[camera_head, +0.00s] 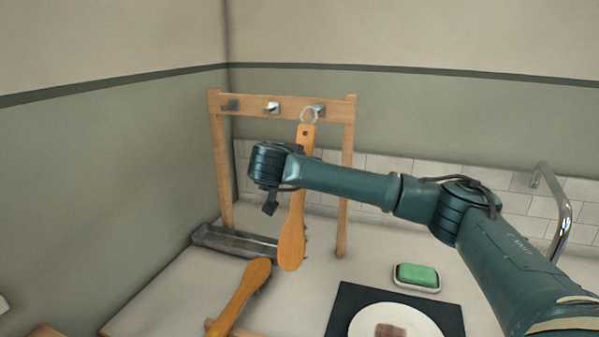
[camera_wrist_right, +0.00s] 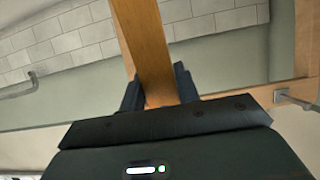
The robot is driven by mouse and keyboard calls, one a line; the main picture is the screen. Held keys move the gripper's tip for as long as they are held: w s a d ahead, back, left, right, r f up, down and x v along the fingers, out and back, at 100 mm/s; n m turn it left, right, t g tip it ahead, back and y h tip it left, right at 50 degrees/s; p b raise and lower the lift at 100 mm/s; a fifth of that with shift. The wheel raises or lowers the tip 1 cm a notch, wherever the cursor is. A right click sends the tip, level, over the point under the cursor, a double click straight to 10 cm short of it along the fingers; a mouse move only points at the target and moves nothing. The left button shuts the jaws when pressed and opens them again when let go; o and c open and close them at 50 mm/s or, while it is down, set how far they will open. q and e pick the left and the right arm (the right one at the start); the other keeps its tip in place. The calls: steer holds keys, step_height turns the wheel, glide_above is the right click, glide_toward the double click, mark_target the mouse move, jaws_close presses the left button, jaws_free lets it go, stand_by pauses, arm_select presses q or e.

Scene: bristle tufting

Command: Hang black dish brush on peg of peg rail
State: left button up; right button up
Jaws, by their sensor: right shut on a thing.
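A wooden dish brush (camera_head: 291,235) with a few dark bristles at its right edge hangs upright, handle up, in front of the peg rail (camera_head: 245,101). A pale ring (camera_head: 309,115) at its handle top overlaps the right peg (camera_head: 319,108); I cannot tell whether it is around the peg. My right gripper (camera_wrist_right: 158,88) is shut on the brush handle, which shows as a wooden bar (camera_wrist_right: 145,40) in the right wrist view. In the head view my forearm and wrist cover the middle of the handle and the fingers. My left gripper is not in view.
The middle peg (camera_head: 271,107) and left peg (camera_head: 229,105) are bare. A second wooden brush (camera_head: 245,292) is at the front. A metal tray (camera_head: 235,243), green sponge (camera_head: 417,274), plate (camera_head: 370,318) on a dark mat (camera_head: 345,300) and tap (camera_head: 562,215) are around.

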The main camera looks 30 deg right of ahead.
steer(key=shift+r+x, duration=0.15)
steer(key=shift+x, duration=0.8)
steer(key=shift+r+x, duration=0.15)
steer(key=shift+x, duration=0.75)
steer(key=shift+w+d, duration=0.1)
steer(key=shift+w, duration=0.05)
steer(key=o, duration=1.2)
steer(key=shift+p+v, duration=1.05)
steer(key=shift+v, duration=2.5)
steer(key=shift+f, duration=0.15)
